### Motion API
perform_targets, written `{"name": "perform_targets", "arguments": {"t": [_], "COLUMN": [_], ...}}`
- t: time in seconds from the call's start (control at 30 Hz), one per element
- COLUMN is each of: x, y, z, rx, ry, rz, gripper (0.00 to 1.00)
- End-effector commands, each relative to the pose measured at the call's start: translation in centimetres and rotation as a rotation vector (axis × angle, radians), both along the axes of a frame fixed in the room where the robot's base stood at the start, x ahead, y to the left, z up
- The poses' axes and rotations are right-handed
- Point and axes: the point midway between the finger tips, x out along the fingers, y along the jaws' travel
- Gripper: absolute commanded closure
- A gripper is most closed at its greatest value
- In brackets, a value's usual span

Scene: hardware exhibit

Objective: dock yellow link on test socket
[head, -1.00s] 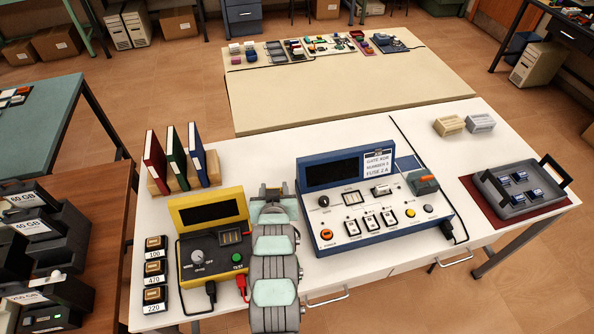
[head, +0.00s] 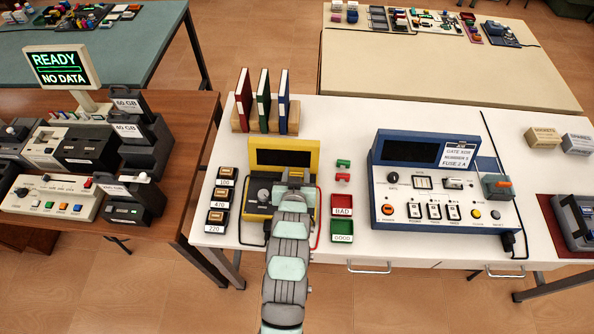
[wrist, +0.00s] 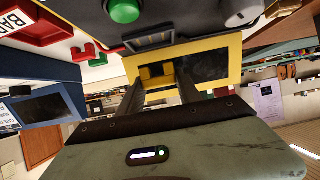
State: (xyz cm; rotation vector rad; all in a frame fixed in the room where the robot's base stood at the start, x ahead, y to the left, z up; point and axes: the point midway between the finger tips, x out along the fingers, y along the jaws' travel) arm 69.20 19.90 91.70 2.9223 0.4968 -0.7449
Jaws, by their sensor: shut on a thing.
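The yellow link (wrist: 155,76) is between the fingertips of my gripper (wrist: 160,80) in the wrist view, and the gripper is shut on it. The tester is a yellow-framed box with a dark screen (head: 283,157); it also shows in the wrist view (wrist: 222,60). Its dark slotted test socket (wrist: 152,40) is in the wrist view, close to the link and apart from it in the picture. In the head view my gripper (head: 292,180) is over the right part of the tester and hides the socket and the link.
Red BAD (head: 342,205) and green GOOD (head: 341,230) trays lie right of the tester, with a green piece (head: 343,163) and a red piece (head: 343,178) behind them. Labelled blocks (head: 219,198) stand left. A blue console (head: 440,185) is farther right. Upright books (head: 263,100) stand behind.

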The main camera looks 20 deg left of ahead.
Motion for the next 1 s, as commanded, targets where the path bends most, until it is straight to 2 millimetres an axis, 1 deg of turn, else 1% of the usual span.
{"name": "perform_targets", "arguments": {"t": [0.03, 0.1, 0.27, 1.0], "x": [0.0, 0.0, 0.0, 0.0], "y": [0.0, 0.0, 0.0, 0.0], "z": [-0.9, -1.5, -2.5, -2.5], "rx": [-0.001, -0.001, 0.0, 0.001], "ry": [0.002, 0.002, 0.001, 0.0], "rz": [0.0, 0.0, 0.0, 0.0], "gripper": [0.97, 0.97, 0.97, 0.97]}}
